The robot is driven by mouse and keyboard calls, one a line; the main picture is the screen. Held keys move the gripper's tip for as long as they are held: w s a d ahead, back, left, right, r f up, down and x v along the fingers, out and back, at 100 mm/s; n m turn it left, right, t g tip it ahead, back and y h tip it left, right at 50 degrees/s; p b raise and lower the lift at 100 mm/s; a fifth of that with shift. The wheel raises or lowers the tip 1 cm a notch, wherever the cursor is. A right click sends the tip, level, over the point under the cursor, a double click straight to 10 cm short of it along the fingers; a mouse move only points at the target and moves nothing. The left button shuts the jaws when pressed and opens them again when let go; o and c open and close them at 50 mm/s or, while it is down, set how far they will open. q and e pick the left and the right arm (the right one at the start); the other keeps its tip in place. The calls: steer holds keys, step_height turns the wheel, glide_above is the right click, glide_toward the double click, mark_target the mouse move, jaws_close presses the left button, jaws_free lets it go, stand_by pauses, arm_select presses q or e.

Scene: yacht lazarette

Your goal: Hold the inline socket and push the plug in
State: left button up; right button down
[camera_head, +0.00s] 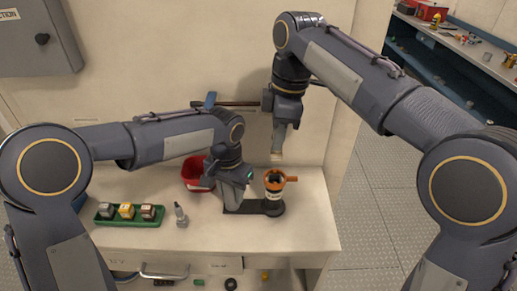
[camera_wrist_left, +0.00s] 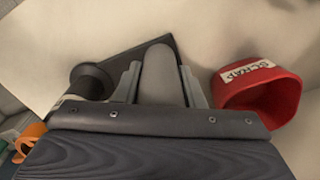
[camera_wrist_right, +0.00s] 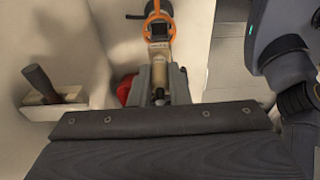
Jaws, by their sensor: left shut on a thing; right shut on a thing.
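The inline socket (camera_head: 274,187), dark with an orange collar and a pale band, stands upright in the round end of a black holder (camera_head: 243,208). Its collar also shows in the right wrist view (camera_wrist_right: 158,20). My left gripper (camera_head: 240,183) is beside it, shut on a grey rounded grip (camera_wrist_left: 159,75) that stands over the holder's plate. My right gripper (camera_head: 279,148) is above the socket, pointing down and shut on the cream plug (camera_head: 277,156). The plug is apart from the socket in the head view. The jaws partly hide the plug in the right wrist view.
A red scrap bin (camera_head: 192,174) stands behind my left gripper. The bench right of the socket is clear.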

mark_target(277, 154)
stand_by(0.3)
steer(key=shift+f, duration=2.25)
steer(key=shift+f, duration=0.1)
steer(key=shift+f, duration=0.35)
steer(key=shift+f, duration=1.75)
stand_by(0.6)
steer(key=c, duration=1.3)
jaws_free()
